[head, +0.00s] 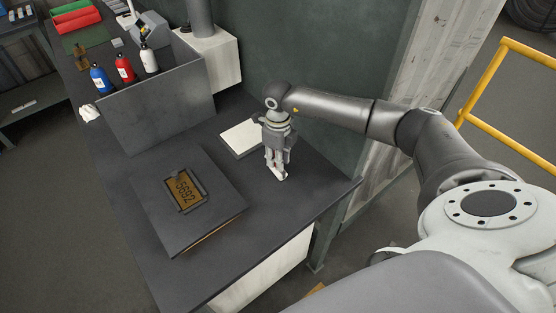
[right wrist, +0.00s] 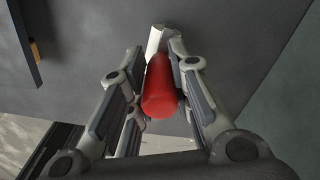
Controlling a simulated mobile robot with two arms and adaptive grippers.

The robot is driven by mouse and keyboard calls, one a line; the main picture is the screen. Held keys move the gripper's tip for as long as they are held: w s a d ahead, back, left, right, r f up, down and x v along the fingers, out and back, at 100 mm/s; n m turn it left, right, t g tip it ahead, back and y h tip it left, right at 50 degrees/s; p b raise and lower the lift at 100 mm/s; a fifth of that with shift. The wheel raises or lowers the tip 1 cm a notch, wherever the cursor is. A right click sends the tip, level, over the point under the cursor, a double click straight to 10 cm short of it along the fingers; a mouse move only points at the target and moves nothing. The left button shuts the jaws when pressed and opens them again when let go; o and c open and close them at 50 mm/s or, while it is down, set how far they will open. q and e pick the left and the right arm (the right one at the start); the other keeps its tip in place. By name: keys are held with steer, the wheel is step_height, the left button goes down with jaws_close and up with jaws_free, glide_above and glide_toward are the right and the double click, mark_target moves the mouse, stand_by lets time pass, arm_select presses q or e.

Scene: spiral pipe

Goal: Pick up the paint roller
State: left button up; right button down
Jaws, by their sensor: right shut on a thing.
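My right gripper (head: 276,158) points down over the dark tabletop, near its right edge. In the right wrist view its fingers (right wrist: 161,62) stand on either side of a red cylinder with a pale end, and they are shut on it. I take this to be the paint roller (right wrist: 160,88). In the head view only a small pale part of the paint roller (head: 279,177) shows below the fingers; the rest is mostly hidden. I cannot tell whether it still touches the table. My left gripper is not in view.
A white pad (head: 241,137) lies just left of the gripper. A yellow railing (head: 510,102) is at right.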

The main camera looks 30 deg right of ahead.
steer(key=shift+r, duration=0.3)
steer(key=r+b, duration=0.2)
steer(key=shift+w+a+r, duration=0.2)
steer(key=shift+a+r, duration=0.1)
steer(key=w+a+r+b, duration=0.5)
steer(key=a+r, duration=0.4)
steer(key=a, duration=0.3)
steer(key=shift+a+r, duration=0.15)
steer(key=shift+r, duration=0.15)
stand_by(0.4)
